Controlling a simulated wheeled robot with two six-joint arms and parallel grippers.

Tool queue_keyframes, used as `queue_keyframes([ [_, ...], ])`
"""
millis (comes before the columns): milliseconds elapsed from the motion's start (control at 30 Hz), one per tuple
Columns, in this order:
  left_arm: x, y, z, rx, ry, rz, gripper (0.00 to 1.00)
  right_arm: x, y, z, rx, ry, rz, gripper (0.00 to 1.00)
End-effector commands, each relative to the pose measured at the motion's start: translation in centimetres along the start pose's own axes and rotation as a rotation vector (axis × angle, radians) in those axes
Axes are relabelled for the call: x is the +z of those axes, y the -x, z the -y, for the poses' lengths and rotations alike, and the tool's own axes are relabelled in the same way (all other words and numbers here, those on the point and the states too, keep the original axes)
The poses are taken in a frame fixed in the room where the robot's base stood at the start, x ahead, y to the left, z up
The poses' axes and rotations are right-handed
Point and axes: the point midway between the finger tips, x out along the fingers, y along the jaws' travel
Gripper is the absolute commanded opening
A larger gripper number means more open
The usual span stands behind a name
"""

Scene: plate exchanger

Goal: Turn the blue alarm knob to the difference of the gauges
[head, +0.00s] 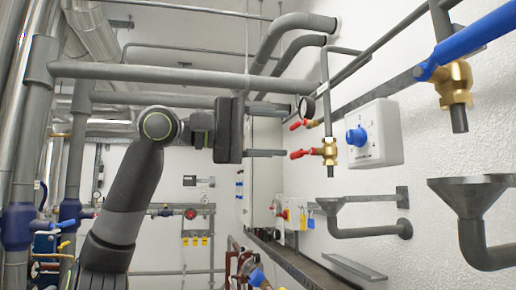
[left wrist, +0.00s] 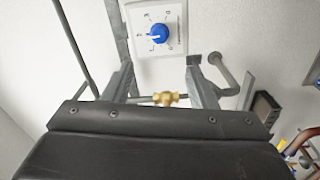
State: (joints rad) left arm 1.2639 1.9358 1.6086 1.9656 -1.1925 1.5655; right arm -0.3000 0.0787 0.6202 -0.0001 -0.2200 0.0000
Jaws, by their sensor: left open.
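The blue alarm knob (head: 357,136) sits on a white square dial plate (head: 385,135) on the right wall. In the left wrist view the knob (left wrist: 157,33) is at the top middle, with marks around it too small to read. My left gripper (head: 288,130) is open and empty, left of the knob and apart from it, its fingers pointing toward the wall side. In the left wrist view the fingers of the left gripper (left wrist: 160,64) frame a gap below the plate. One round gauge (head: 306,107) shows nearly edge-on; its reading cannot be made out. My right gripper is out of view.
A brass valve with a red handle (head: 303,154) stands between my gripper and the dial plate; its brass body (left wrist: 165,99) shows between the fingers. A blue-handled valve (head: 455,82) and a grey funnel drain (head: 470,195) are at the right. Pipes (head: 180,73) run overhead.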

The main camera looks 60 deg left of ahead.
Motion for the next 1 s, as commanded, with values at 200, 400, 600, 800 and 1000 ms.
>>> queue_keyframes([
  [200,0.0,2.3,0.0,0.001,0.001,0.0,0.52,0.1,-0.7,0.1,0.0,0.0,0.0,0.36],
  [400,0.0,2.6,0.0,-0.001,0.0,0.0,0.52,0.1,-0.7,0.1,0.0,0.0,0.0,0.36],
  [600,0.0,2.6,0.0,-0.001,0.0,0.0,0.52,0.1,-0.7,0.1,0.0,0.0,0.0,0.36],
  [800,0.0,2.6,0.0,-0.001,0.0,0.0,0.52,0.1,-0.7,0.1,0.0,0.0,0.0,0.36],
  [1000,0.0,2.6,0.0,-0.001,0.0,0.0,0.52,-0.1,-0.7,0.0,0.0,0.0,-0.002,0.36],
])
